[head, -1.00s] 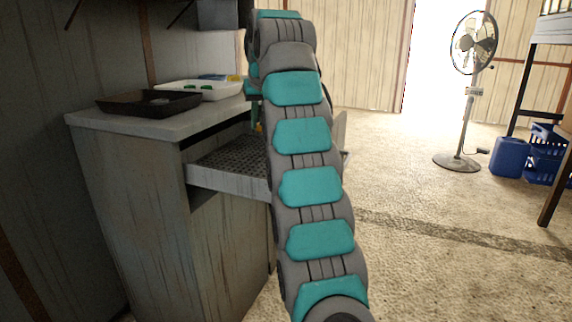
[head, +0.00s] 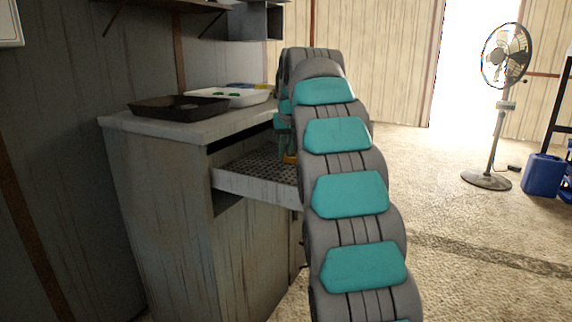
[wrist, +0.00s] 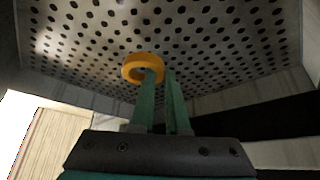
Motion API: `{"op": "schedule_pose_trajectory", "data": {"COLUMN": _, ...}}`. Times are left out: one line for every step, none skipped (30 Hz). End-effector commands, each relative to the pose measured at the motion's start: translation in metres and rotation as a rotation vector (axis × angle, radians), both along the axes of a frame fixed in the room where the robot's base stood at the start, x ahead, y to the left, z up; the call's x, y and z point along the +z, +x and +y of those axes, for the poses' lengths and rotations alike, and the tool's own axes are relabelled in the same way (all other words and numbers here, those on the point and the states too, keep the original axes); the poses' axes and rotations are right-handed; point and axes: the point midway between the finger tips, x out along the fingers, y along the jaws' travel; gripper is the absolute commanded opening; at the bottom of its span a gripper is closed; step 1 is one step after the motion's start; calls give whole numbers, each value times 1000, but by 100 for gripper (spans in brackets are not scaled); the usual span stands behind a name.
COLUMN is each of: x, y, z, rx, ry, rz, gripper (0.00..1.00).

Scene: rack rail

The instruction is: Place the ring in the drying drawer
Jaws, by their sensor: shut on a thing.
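The orange ring (wrist: 143,68) is at my fingertips in the wrist view, with one fingertip showing in its hole. My gripper (wrist: 161,74), with green fingers, is shut on the ring's band. The drying drawer (wrist: 222,55) has a perforated floor and is behind the ring in that view; I cannot tell whether the ring touches it. In the head view the drawer (head: 240,187) is pulled out of the grey cabinet. A small orange part of the ring (head: 290,158) shows over the drawer. My arm hides the drawer's right part and most of my gripper.
The cabinet top (head: 150,128) carries a black tray (head: 180,108) and a white tray (head: 235,97) with green things in it. A standing fan (head: 497,115) and a blue canister (head: 543,175) are far right. Open floor lies right of my arm.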

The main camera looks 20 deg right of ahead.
Motion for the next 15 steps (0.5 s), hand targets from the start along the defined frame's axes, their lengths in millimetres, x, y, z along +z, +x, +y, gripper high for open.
{"op": "schedule_pose_trajectory", "data": {"x": -2, "y": 0, "z": 0, "rx": 0, "ry": 0, "rz": 0, "gripper": 0}}
{"op": "schedule_pose_trajectory", "data": {"x": -3, "y": 0, "z": 0, "rx": 0, "ry": 0, "rz": 1, "gripper": 0}}
{"op": "schedule_pose_trajectory", "data": {"x": -6, "y": 0, "z": 0, "rx": -1, "ry": 1, "rz": 1, "gripper": 0}}
{"op": "schedule_pose_trajectory", "data": {"x": -8, "y": -1, "z": 0, "rx": -1, "ry": 0, "rz": 2, "gripper": 0}}
{"op": "schedule_pose_trajectory", "data": {"x": -10, "y": -1, "z": 0, "rx": -1, "ry": 0, "rz": 2, "gripper": 0}}
{"op": "schedule_pose_trajectory", "data": {"x": -14, "y": -1, "z": 0, "rx": -1, "ry": 0, "rz": 2, "gripper": 0}}
{"op": "schedule_pose_trajectory", "data": {"x": -17, "y": -1, "z": 0, "rx": 0, "ry": 0, "rz": 3, "gripper": 0}}
{"op": "schedule_pose_trajectory", "data": {"x": -20, "y": -1, "z": 0, "rx": 0, "ry": 0, "rz": 3, "gripper": 0}}
{"op": "schedule_pose_trajectory", "data": {"x": -25, "y": -1, "z": 0, "rx": -2, "ry": -1, "rz": 2, "gripper": 0}}
{"op": "schedule_pose_trajectory", "data": {"x": -28, "y": -1, "z": 0, "rx": -2, "ry": -1, "rz": 1, "gripper": 0}}
{"op": "schedule_pose_trajectory", "data": {"x": -30, "y": -1, "z": 0, "rx": -2, "ry": -1, "rz": 1, "gripper": 0}}
{"op": "schedule_pose_trajectory", "data": {"x": -32, "y": -2, "z": 0, "rx": -2, "ry": -1, "rz": 0, "gripper": 0}}
{"op": "schedule_pose_trajectory", "data": {"x": -33, "y": -1, "z": 0, "rx": -2, "ry": -1, "rz": 0, "gripper": 0}}
{"op": "schedule_pose_trajectory", "data": {"x": -34, "y": -1, "z": 0, "rx": -1, "ry": -1, "rz": -1, "gripper": 0}}
{"op": "schedule_pose_trajectory", "data": {"x": -35, "y": -1, "z": 0, "rx": -1, "ry": -1, "rz": -1, "gripper": 0}}
